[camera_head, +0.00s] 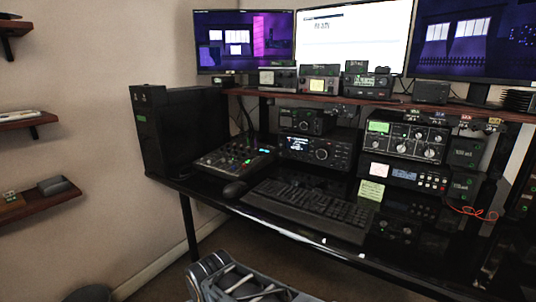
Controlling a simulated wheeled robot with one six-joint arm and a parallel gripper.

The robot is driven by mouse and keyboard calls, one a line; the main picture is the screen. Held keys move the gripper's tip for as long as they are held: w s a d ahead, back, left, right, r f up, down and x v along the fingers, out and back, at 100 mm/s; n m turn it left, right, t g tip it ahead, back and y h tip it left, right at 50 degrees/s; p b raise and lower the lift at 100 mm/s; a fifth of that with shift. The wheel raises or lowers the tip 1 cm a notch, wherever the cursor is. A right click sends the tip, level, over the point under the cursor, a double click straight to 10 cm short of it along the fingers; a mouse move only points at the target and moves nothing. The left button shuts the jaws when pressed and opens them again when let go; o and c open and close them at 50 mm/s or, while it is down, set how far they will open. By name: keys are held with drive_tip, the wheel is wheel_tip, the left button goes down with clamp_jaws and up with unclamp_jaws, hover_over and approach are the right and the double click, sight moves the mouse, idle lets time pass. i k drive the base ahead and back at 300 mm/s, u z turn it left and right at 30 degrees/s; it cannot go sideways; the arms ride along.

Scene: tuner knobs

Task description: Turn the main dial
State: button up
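A black radio (317,150) with a lit display stands at the middle of the desk shelf. A round dark knob (322,153) on its front, right of the display, looks like its largest dial. A second radio unit (404,141) to the right has a green screen and several pale round knobs. I cannot tell for sure which knob is the main dial. A grey and dark mechanical part at the bottom edge seems to be my own arm. No gripper fingers can be made out, and nothing touches the knobs.
A black desk (290,228) carries a keyboard (312,207), a mouse (235,190) and a mixer (236,159) in front of the radios. A black computer case (178,130) stands at left. Monitors (354,40) stand above. Wall shelves (38,203) are at far left.

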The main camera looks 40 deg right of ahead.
sight(323, 152)
drive_tip(key=u, duration=1.75)
drive_tip(key=k, duration=0.65)
drive_tip(key=z, duration=1.75)
drive_tip(key=i, duration=0.35)
drive_tip(key=z, duration=0.1)
